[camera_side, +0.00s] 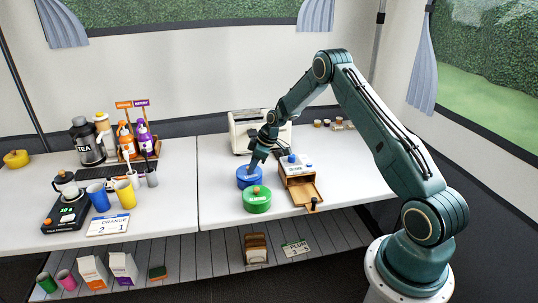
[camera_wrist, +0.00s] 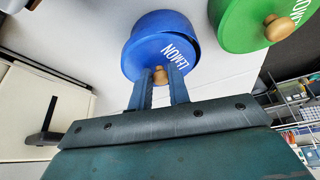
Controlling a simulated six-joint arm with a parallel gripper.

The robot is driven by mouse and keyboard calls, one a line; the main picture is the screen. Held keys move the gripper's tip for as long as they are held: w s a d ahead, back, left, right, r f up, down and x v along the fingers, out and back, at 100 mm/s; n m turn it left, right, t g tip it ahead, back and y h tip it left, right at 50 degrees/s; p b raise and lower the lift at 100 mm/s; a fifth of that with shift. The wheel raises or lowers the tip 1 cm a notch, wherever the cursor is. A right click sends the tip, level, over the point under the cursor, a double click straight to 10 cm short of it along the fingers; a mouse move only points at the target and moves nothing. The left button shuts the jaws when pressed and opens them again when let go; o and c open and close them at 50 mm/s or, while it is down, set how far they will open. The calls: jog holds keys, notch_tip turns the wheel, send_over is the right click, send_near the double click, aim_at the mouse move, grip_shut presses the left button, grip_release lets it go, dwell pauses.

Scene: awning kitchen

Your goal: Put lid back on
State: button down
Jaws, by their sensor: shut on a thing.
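The blue pot (camera_side: 249,181) stands on the white table, with a blue lid (camera_wrist: 158,38) at its top. The wrist view shows the word LEMON and a dark gap along the right edge of the blue rim; whether the lid sits fully flat I cannot tell. My gripper (camera_side: 254,164) comes down from above onto the blue lid. In the wrist view its fingers (camera_wrist: 160,80) are closed on the lid's wooden knob (camera_wrist: 160,75). The fingers hide part of the knob.
A green pot (camera_side: 257,201) with its lid on stands close in front of the blue one. A wooden box with an open drawer (camera_side: 303,192) is to the right, a white toaster (camera_side: 245,129) behind. Cups and a scale (camera_side: 66,210) are far left.

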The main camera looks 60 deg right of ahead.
jog(key=shift+s+a+f, duration=0.25)
jog(key=shift+s+a, duration=0.2)
jog(key=shift+a, duration=0.05)
dwell(0.7)
jog(key=c, duration=1.2)
grip_release()
jog(key=shift+w+d+r, duration=0.1)
jog(key=shift+c, duration=0.2)
jog(key=shift+o, duration=0.5)
jog(key=o, duration=0.4)
jog(key=shift+r, duration=0.3)
jog(key=shift+r, duration=3.3)
